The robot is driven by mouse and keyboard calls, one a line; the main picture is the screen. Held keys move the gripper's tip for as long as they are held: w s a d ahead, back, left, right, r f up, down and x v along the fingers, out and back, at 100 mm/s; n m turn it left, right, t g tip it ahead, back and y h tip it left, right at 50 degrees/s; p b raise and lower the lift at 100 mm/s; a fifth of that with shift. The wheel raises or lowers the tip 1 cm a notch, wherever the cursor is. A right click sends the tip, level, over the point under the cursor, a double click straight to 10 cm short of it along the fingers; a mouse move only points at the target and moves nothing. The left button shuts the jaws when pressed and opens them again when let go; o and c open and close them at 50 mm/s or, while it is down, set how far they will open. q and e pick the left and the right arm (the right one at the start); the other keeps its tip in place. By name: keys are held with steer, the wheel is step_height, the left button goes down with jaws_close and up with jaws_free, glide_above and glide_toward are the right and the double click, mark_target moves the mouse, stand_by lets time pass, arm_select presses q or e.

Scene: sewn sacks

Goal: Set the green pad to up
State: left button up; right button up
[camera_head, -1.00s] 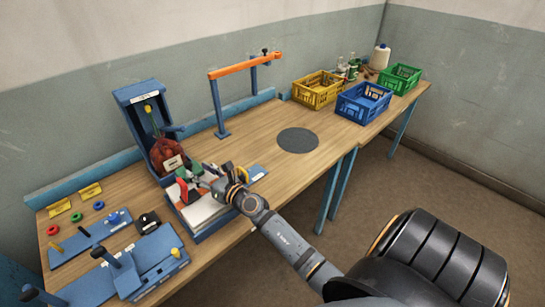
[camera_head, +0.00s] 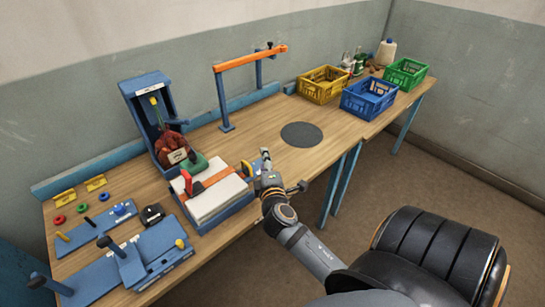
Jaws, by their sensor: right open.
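A green pad (camera_head: 195,165) shows at the far left edge of a blue tray (camera_head: 211,226). It lies beside a red upright handle (camera_head: 190,183); I cannot tell its setting. The tray holds a white stack (camera_head: 222,198) with an orange band (camera_head: 214,179) across it and a yellow handle (camera_head: 247,169) at its right end. My right gripper (camera_head: 266,158) is open and empty just right of the tray, apart from the green pad. My left gripper is not in view.
A blue upright holder with a red sack (camera_head: 172,148) stands behind the tray. Blue fixtures with levers (camera_head: 140,250) fill the front left. Yellow (camera_head: 322,85), blue (camera_head: 368,99) and green (camera_head: 406,73) crates stand at the back right. The table around the dark disc (camera_head: 302,134) is clear.

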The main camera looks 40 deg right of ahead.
steer(key=s+f+m+g, duration=0.1)
steer(key=f+m, duration=0.1)
steer(key=s+f+m+g, duration=0.1)
steer(key=s+m+g, duration=0.1)
steer(key=shift+s+d+f, duration=0.1)
steer(key=shift+d+f, duration=0.1)
steer(key=shift+f, duration=0.15)
